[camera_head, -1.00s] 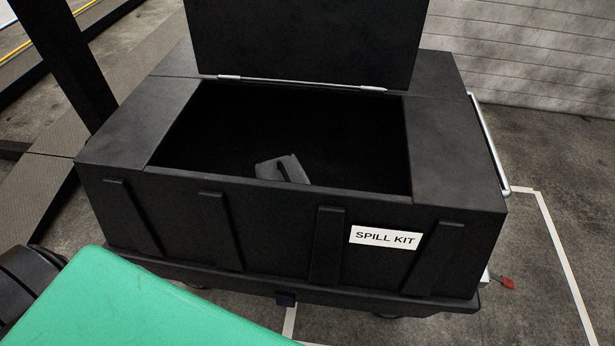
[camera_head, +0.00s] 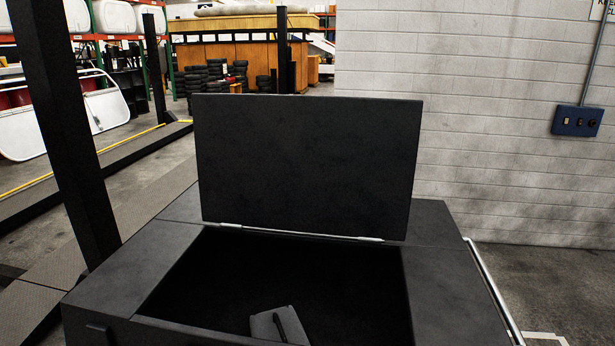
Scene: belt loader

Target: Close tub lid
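The black tub (camera_head: 130,280) stands in front of me, with its front cut off by the bottom of the head view. Its flat black lid (camera_head: 308,165) stands open and upright along the back of the opening, on a silver hinge strip. A dark grey object with a black handle (camera_head: 278,327) lies inside the tub. The inside is otherwise too dark to make out. Neither of my grippers shows in the head view.
A black post (camera_head: 68,130) rises close to the tub's left side. A silver rail (camera_head: 492,290) runs along its right side. A pale block wall (camera_head: 480,110) with a blue switch box (camera_head: 577,121) stands behind on the right. Bare floor (camera_head: 560,270) lies right of the tub.

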